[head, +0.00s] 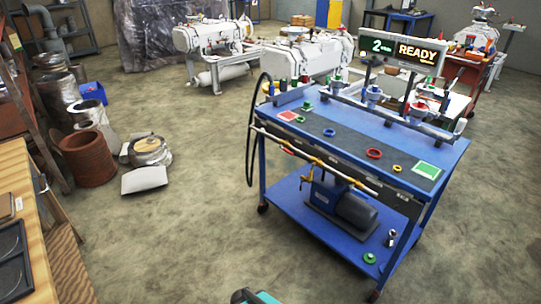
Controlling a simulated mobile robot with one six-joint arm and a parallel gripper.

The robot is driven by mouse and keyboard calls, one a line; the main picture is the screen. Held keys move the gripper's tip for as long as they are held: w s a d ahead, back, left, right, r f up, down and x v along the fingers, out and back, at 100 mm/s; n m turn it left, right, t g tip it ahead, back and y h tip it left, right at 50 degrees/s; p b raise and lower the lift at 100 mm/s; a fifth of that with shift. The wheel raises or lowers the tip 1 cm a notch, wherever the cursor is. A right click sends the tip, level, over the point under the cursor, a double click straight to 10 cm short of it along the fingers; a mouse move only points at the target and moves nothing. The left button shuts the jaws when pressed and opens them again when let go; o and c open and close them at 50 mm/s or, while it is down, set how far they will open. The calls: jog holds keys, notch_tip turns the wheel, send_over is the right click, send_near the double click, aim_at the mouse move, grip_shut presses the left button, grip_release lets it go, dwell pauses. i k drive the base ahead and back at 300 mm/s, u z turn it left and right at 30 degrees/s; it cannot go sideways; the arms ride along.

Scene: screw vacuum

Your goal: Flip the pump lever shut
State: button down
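A dark grey pump (345,205) sits on the lower shelf of the blue cart (300,218). A pale pipe (345,175) runs along the cart's front edge above it. Small yellow valve fittings (318,161) are on the pipe, and a yellow piece hangs from it just left of the pump. Which of these is the pump lever, and whether it is open or shut, is too small to tell. My gripper is not in view; only a teal and black part, likely of my own arm, shows at the bottom edge.
A display (403,49) reading "READY" stands over the cart. Coloured rings (374,153) and fittings lie on its top. A black hose (252,130) loops down its left side. A wooden bench (45,240) is at left. The floor (190,230) between is clear.

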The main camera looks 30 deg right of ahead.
aim_at(287, 151)
jog(key=k, duration=0.1)
jog(key=u, duration=0.1)
jog(key=i, duration=1.15)
jog(key=z, duration=0.2)
